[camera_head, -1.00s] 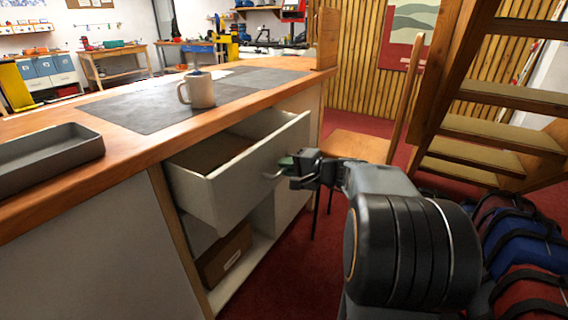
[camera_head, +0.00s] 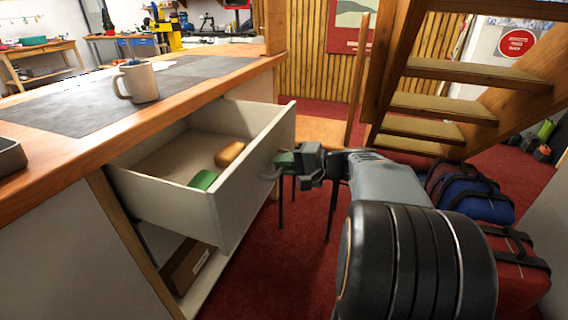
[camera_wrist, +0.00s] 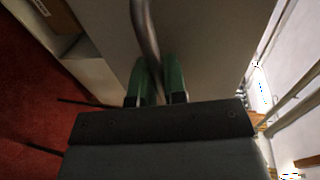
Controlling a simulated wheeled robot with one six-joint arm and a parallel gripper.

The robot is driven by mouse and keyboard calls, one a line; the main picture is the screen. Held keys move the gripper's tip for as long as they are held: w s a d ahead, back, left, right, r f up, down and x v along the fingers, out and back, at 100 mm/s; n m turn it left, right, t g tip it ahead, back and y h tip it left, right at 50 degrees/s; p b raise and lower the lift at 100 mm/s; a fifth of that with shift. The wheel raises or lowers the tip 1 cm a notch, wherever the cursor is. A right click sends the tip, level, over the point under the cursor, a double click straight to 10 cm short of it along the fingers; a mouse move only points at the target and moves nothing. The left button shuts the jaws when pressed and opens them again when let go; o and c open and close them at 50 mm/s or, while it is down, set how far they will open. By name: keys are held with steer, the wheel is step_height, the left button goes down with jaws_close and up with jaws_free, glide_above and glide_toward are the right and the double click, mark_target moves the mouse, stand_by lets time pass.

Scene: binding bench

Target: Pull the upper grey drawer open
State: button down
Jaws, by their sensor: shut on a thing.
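The upper grey drawer (camera_head: 255,178) stands well out from the bench in the head view. Inside it lie a green object (camera_head: 203,180) and a tan-orange object (camera_head: 230,153). My gripper (camera_head: 287,161) is at the drawer's front face. In the wrist view its two green fingertips (camera_wrist: 160,82) are closed around the metal bar handle (camera_wrist: 146,35) of the drawer. The drawer front (camera_wrist: 215,45) fills much of the wrist view behind the handle.
A cream mug (camera_head: 141,82) stands on a dark mat (camera_head: 70,112) on the bench top, and a grey tray (camera_head: 10,156) lies at the left. Below the drawer is an open shelf with a cardboard box (camera_head: 188,264). Bags (camera_head: 482,196) lie at the right by wooden stairs (camera_head: 440,104).

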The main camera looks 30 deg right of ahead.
steer(key=c, duration=1.2)
jaws_free()
steer(key=p+v, duration=0.3)
steer(key=v, duration=1)
steer(key=shift+s+d, duration=0.25)
steer(key=shift+d, duration=0.05)
steer(key=shift+a+r+p, duration=0.1)
steer(key=shift+r+p, duration=0.05)
steer(key=shift+p, duration=0.15)
steer(key=s+a+r+n+g+h+p, duration=0.3)
steer(key=a+r+n+g+h+p, duration=0.4)
steer(key=a+r+p, duration=1)
steer(key=a+n+h+p, duration=0.1)
steer(key=n+h+p, duration=0.1)
steer(key=p, duration=1.1)
steer(key=shift+a+r+n+g+h, duration=0.3)
steer(key=shift+a+r+g+h, duration=0.1)
steer(key=shift+h, duration=0.4)
